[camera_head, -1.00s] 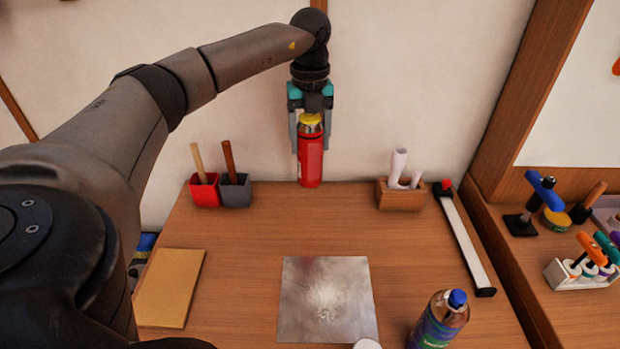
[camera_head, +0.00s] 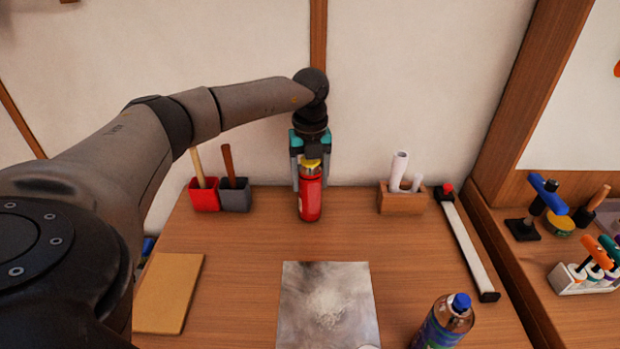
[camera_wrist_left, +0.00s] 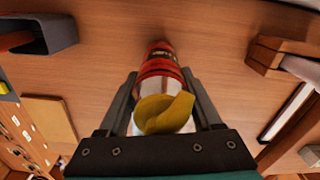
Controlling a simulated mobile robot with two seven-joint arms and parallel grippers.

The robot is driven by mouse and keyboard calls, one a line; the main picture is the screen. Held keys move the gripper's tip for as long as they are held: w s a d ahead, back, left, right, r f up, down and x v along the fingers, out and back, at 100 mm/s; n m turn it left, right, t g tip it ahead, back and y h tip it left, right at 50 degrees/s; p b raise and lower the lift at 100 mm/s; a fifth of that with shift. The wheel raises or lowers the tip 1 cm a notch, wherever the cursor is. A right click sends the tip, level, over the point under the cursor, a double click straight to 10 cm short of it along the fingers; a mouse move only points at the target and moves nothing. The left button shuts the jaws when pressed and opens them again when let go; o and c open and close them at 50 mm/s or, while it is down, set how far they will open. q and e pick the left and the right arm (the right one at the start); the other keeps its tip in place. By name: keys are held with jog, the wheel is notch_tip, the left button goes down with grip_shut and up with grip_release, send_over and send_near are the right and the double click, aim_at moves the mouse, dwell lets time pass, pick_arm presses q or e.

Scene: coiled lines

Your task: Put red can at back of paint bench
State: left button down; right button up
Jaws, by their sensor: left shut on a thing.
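The red can (camera_head: 310,198) has a yellow cap and is upright near the back edge of the wooden paint bench (camera_head: 240,265). My left gripper (camera_head: 309,180) comes down from above and is shut on the can near its top. In the left wrist view the can (camera_wrist_left: 158,65) shows between the two fingers (camera_wrist_left: 160,105), with its yellow cap closest to the camera. Whether the can's base touches the bench top is hard to tell. My right gripper is not in view.
A red cup (camera_head: 204,195) and a grey cup (camera_head: 235,196) with handles stand left of the can. A wooden holder (camera_head: 402,203) stands right. A metal plate (camera_head: 328,305), a tan board (camera_head: 168,292), a bottle (camera_head: 442,322) and a long bar (camera_head: 468,245) lie or stand nearer.

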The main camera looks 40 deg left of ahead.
pick_arm(q)
jog(key=shift+c, duration=0.3)
grip_release()
jog(key=shift+f, duration=0.1)
notch_tip(320, 180, up, 12)
jog(key=shift+r+p, duration=0.15)
jog(key=shift+p, duration=0.65)
